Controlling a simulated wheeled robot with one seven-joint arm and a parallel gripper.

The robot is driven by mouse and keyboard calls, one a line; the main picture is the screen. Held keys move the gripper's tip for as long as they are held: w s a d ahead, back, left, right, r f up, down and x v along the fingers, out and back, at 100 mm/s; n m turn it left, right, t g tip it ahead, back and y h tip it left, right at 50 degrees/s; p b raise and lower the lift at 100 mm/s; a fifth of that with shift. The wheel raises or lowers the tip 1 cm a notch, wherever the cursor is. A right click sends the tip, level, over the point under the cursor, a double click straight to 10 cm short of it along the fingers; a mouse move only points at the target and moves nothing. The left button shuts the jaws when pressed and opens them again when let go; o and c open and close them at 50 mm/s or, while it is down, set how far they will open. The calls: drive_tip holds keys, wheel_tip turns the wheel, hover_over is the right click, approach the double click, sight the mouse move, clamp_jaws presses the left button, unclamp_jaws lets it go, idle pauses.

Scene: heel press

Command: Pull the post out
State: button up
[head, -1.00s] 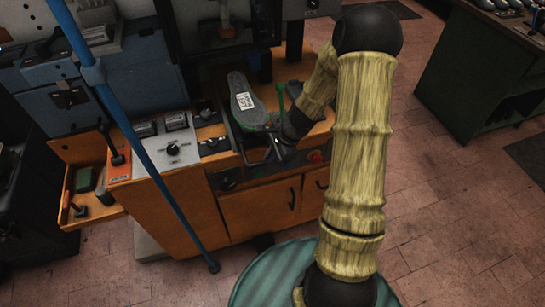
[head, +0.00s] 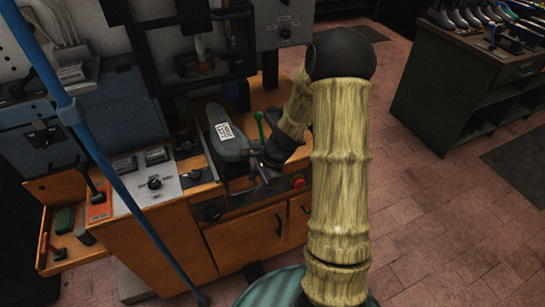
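The heel press stands on an orange wooden cabinet (head: 243,240). On its top lies a dark grey, sole-shaped piece (head: 228,150) with a white printed label. A thin green upright rod (head: 260,128) stands to the right of it. Which part is the post I cannot tell for sure. My gripper (head: 257,178) is small and dark at the front edge of the press, just below the right end of the grey piece. Its fingers blend into the dark metal there. I cannot see whether they touch or hold anything.
A red button (head: 298,183) sits right of my gripper. A grey control panel (head: 155,182) is at the left. A blue pole (head: 108,170) slants across the left foreground. A green bench (head: 450,95) stands at the right. The tiled floor between is clear.

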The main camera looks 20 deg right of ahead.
drive_tip(key=v, duration=1.4)
drive_tip(key=shift+s+r, duration=0.2)
drive_tip(key=shift+r, duration=0.15)
drive_tip(key=s+a+n+h, duration=0.4)
drive_tip(key=s+a+n, duration=0.5)
drive_tip(key=n, duration=0.8)
drive_tip(key=s, duration=0.2)
drive_tip(key=shift+s+f+t+h, duration=0.3)
drive_tip(key=shift+f+t, duration=0.1)
